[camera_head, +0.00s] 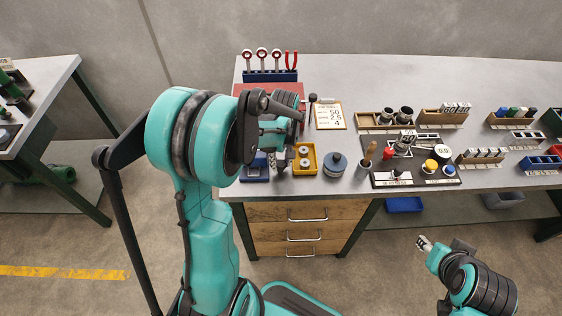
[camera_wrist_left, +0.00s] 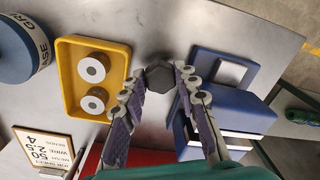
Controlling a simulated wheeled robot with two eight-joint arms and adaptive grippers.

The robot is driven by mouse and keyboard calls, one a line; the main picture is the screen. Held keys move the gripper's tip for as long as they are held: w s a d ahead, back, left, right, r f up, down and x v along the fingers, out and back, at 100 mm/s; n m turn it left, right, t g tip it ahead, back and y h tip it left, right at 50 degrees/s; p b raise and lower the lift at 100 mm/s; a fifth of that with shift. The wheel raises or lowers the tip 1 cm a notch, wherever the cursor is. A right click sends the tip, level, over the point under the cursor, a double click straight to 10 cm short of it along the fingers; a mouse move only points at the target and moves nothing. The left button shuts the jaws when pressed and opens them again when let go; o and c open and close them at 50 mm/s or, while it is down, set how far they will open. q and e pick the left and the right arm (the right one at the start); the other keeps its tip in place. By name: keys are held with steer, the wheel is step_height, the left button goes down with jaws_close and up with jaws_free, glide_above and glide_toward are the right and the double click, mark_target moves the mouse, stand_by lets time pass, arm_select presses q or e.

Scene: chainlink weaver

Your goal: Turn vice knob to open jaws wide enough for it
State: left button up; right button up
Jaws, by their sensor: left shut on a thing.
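The blue vice (camera_head: 255,172) stands near the front left edge of the bench, partly hidden by my left arm. In the left wrist view the vice (camera_wrist_left: 240,112) is at the right, with a pale grey part within its blue body. The dark, faceted knob (camera_wrist_left: 159,77) is between the fingertips of my left gripper (camera_wrist_left: 160,84), which is shut on it. In the head view the left gripper (camera_head: 281,160) points down beside the vice, its fingertips hard to make out. My right gripper (camera_head: 424,243) hangs empty in front of the bench, too small to tell its opening.
A yellow tray (camera_wrist_left: 110,116) with two ringed spools lies close beside the left gripper. A blue grease tin (camera_head: 335,166) stands right of it. A job card (camera_head: 330,116) lies behind. Tool racks and a dark mat (camera_head: 412,180) fill the bench's right part.

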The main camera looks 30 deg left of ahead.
mark_target(282, 163)
arm_select(q)
steer(key=shift+n, duration=1.1)
steer(key=o, duration=1.2)
steer(key=shift+c, duration=0.2)
steer(key=shift+r, duration=0.15)
step_height(282, 163, up, 8)
steer(key=shift+w+f, duration=0.1)
